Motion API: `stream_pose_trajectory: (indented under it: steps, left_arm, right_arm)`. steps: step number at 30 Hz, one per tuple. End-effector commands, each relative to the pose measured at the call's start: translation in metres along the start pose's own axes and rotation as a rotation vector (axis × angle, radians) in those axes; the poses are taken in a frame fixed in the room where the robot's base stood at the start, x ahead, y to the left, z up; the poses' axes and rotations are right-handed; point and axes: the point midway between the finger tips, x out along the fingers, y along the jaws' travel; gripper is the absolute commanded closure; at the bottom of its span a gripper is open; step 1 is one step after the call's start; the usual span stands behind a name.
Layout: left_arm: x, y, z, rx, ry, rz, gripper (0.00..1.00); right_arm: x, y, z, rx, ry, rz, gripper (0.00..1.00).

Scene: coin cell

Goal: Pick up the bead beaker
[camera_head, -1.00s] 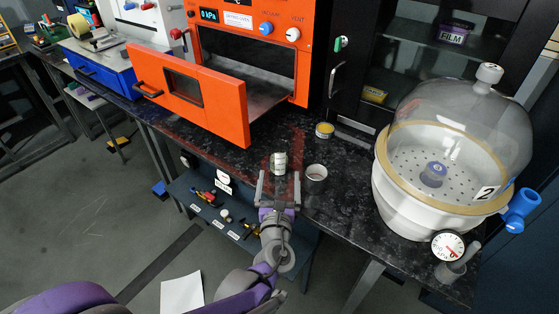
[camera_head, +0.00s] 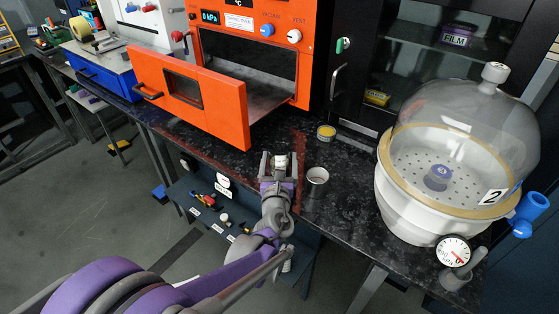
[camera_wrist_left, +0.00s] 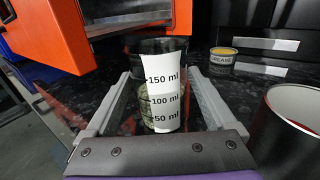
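The bead beaker (camera_wrist_left: 158,88) stands upright on the black bench in the left wrist view. It is a beaker with a white band of ml marks and pale beads low inside. In the head view the beaker (camera_head: 282,162) shows between the fingers of my left gripper (camera_head: 279,164), partly hidden by it. My left gripper (camera_wrist_left: 160,95) is open, with one finger on each side of the beaker and gaps visible beside its lower part. My right gripper is not in view.
A metal cup (camera_head: 317,178) stands close to the right of my left gripper. A grease tin (camera_head: 326,133) sits farther back. The orange oven door (camera_head: 192,92) hangs open at the left. A domed desiccator (camera_head: 445,170) fills the right side.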

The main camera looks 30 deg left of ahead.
Motion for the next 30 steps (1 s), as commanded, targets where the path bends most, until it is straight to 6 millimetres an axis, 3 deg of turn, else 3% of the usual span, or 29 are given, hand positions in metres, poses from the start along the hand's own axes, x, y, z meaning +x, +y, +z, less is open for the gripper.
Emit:
stream_pose_trajectory:
  steps: [2,13,23,30]
  left_arm:
    - [0.0,0.0,0.0,0.0,0.0,0.0,0.27]
    - [0.0,0.0,0.0,0.0,0.0,0.0,0.94]
    - [0.0,0.0,0.001,0.0,0.0,0.0,0.95]
    - [0.0,0.0,0.013,0.0,-0.001,0.0,0.95]
  right_arm:
    - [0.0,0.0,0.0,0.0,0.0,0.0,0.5]
    - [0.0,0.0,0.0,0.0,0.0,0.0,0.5]
    - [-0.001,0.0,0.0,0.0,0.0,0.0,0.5]
    - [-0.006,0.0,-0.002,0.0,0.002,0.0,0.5]
